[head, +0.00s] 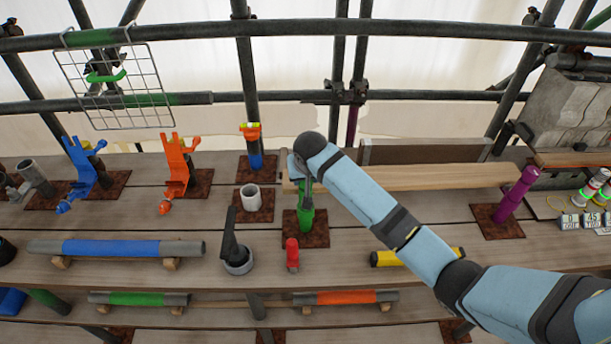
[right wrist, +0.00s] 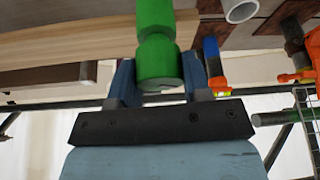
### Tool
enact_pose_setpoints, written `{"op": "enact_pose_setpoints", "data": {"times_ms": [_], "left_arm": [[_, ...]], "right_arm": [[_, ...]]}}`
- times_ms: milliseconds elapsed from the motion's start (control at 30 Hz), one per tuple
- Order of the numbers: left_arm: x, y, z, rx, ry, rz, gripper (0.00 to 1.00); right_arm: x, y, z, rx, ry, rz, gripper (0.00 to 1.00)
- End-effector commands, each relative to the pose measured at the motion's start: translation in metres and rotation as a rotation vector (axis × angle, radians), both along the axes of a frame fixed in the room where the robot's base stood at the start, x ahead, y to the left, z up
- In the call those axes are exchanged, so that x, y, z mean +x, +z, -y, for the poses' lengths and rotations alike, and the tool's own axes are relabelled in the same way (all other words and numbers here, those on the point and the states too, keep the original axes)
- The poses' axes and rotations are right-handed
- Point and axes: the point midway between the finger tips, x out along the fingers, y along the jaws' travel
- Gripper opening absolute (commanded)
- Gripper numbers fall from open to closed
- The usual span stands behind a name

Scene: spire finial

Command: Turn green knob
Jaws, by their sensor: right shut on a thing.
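The green knob (head: 306,218) stands upright on a rusty plate on the wooden deck, near the middle of the head view. In the right wrist view the green knob (right wrist: 158,55) fills the space between my two fingers. My right gripper (head: 305,185) comes down from above and is shut on its upper part. In the right wrist view my right gripper (right wrist: 158,85) has one finger on each side of the knob. The arm hides part of the knob's top in the head view. My left gripper is not in view.
A wooden plank (head: 430,178) lies behind the knob. A red piece (head: 292,254), a grey cup with a black handle (head: 238,262) and a white ring (head: 250,195) stand close by. A purple post (head: 516,194) is at right. Scaffold tubes (head: 300,28) cross the back.

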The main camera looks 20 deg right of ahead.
Motion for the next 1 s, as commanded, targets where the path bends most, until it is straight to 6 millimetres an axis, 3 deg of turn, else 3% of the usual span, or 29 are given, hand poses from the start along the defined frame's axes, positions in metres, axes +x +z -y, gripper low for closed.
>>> {"op": "enact_pose_setpoints", "data": {"times_ms": [600, 1000], "left_arm": [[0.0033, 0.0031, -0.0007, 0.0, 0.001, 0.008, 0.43], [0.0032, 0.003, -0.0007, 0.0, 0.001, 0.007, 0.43]], "right_arm": [[0.0004, 0.001, -0.0013, 0.003, -0.583, -0.001, 0.2], [0.0004, 0.0007, -0.0009, 0.001, -0.868, -0.001, 0.2]]}}
